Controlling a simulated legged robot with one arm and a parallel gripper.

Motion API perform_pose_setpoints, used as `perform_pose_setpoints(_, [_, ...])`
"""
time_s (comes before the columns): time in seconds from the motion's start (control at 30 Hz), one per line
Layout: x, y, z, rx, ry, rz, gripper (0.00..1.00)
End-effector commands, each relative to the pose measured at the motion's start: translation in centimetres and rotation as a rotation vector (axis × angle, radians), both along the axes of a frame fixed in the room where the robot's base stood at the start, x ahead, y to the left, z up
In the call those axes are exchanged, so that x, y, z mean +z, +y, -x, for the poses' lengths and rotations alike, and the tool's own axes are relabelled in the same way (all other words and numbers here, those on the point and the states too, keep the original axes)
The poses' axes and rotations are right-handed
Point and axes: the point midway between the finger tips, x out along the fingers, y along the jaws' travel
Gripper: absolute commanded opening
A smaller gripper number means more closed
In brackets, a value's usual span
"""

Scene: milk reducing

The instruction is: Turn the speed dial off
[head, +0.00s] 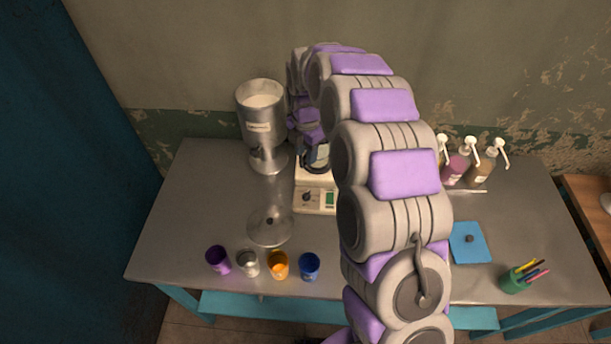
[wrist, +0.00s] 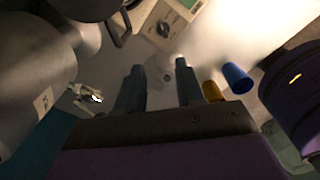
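The speed dial is a dark round knob (head: 306,197) on the front panel of a white machine (head: 315,208), left of a green display (head: 329,199). In the wrist view, the dial (wrist: 164,30) and the machine's panel (wrist: 178,17) are at the top centre, beyond my fingertips. My gripper (wrist: 159,64) is open, with its two grey fingers apart and nothing held between them. It appears clear of the dial in that view.
A metal milk dispenser (head: 262,118) stands left of the machine. A clear round dish (head: 270,226) lies in front. Pump bottles (head: 480,168) stand at right.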

Motion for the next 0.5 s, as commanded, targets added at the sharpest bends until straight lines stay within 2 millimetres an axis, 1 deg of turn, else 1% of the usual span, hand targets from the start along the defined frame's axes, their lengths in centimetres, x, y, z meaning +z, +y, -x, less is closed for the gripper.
perform_pose_setpoints(0.2, [1.1,-0.5,-0.8,-0.518,-0.02,-0.012,0.37])
perform_pose_setpoints(0.5, [1.9,-0.7,-1.0,-1.254,-0.023,-0.033,0.37])
